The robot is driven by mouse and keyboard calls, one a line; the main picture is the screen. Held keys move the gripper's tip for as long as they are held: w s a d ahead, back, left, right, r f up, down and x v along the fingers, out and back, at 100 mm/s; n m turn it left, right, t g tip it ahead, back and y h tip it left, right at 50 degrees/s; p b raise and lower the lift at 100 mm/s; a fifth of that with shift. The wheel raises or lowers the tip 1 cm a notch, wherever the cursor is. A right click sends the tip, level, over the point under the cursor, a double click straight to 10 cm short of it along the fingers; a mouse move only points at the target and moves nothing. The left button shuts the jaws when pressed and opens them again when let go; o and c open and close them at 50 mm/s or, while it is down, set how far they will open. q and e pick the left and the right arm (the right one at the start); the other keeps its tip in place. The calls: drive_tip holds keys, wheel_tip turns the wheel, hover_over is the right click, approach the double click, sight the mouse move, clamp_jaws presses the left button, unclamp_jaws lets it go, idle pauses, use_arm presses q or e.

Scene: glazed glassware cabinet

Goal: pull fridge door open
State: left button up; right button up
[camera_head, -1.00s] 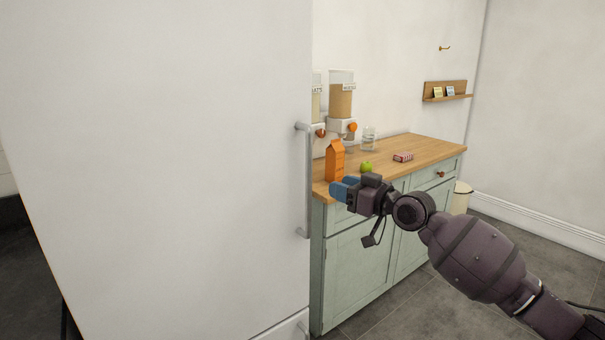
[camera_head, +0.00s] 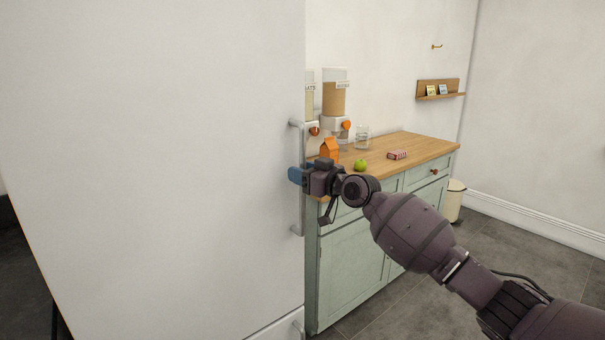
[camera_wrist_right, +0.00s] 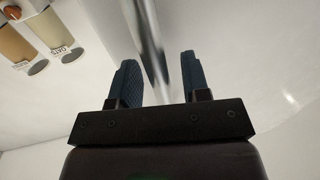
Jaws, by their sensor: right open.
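The white fridge door (camera_head: 160,150) fills the left of the head view and looks shut. Its long grey vertical handle (camera_head: 302,213) runs down the door's right edge. My right gripper (camera_head: 296,176) is at the middle of the handle, its blue fingers in front of part of it. In the right wrist view the open fingers (camera_wrist_right: 160,80) stand on either side of the handle bar (camera_wrist_right: 146,30), with gaps showing between bar and fingers. My left gripper is not in view.
Right of the fridge stands a green cabinet (camera_head: 345,270) with a wooden top (camera_head: 400,146). On it are an orange carton (camera_head: 329,147), a green apple (camera_head: 360,165), a small red box (camera_head: 397,155), a glass (camera_head: 362,138) and dispensers (camera_head: 334,98). A bin (camera_head: 454,200) stands beyond.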

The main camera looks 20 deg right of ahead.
drive_tip(key=shift+c, duration=0.4)
clamp_jaws()
